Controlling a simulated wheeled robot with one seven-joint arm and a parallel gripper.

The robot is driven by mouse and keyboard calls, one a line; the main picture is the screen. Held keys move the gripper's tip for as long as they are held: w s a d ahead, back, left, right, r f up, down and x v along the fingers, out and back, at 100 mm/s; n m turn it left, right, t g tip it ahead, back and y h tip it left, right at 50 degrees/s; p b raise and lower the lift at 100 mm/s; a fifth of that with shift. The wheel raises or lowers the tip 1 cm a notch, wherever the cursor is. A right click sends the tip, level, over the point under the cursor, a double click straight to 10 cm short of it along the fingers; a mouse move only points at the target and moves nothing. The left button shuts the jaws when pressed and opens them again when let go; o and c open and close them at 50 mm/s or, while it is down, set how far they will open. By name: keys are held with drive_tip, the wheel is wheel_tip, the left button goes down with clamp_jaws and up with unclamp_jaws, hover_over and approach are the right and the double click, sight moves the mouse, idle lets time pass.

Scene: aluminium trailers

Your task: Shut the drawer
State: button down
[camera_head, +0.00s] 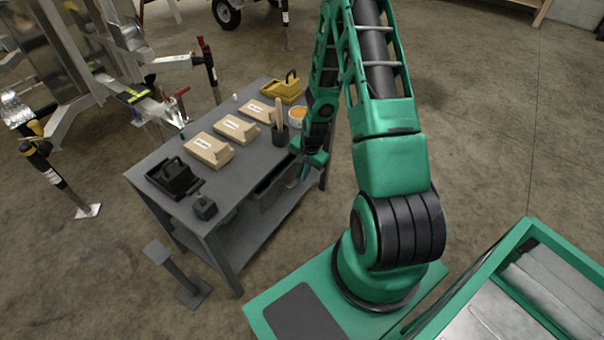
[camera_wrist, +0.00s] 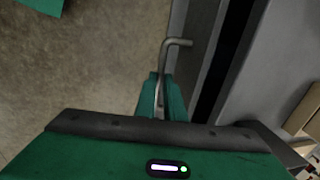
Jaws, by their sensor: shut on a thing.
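The drawer (camera_head: 282,191) sits under the top of the grey workbench (camera_head: 232,182), on the side facing me. It stands partly open, with a dark gap between its front and the bench top. In the wrist view the drawer front (camera_wrist: 188,75) is a grey strip beside that black gap. Its bent metal bar handle (camera_wrist: 168,58) runs down between my green fingers. My gripper (camera_head: 305,172) is at the drawer front in the head view. In the wrist view my gripper (camera_wrist: 160,108) is shut on the handle.
A grey post (camera_head: 178,272) stands in front. Trailer parts (camera_head: 120,80) are behind. Floor to the right is clear.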

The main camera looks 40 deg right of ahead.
sight(292, 169)
drive_tip(key=w, duration=0.1)
drive_tip(key=w+a, duration=0.1)
drive_tip(key=w, duration=0.1)
drive_tip(key=shift+w+a, duration=0.25)
drive_tip(key=shift+w, duration=0.15)
drive_tip(key=c, duration=1.8)
unclamp_jaws()
drive_tip(key=shift+w, duration=0.1)
drive_tip(key=shift+c, duration=0.2)
drive_tip(key=shift+r, duration=0.1)
wheel_tip(292, 169, up, 10)
drive_tip(key=s, duration=0.2)
drive_tip(key=shift+d+r, duration=0.2)
drive_tip(key=shift+d, duration=0.15)
drive_tip(key=shift+r, duration=0.1)
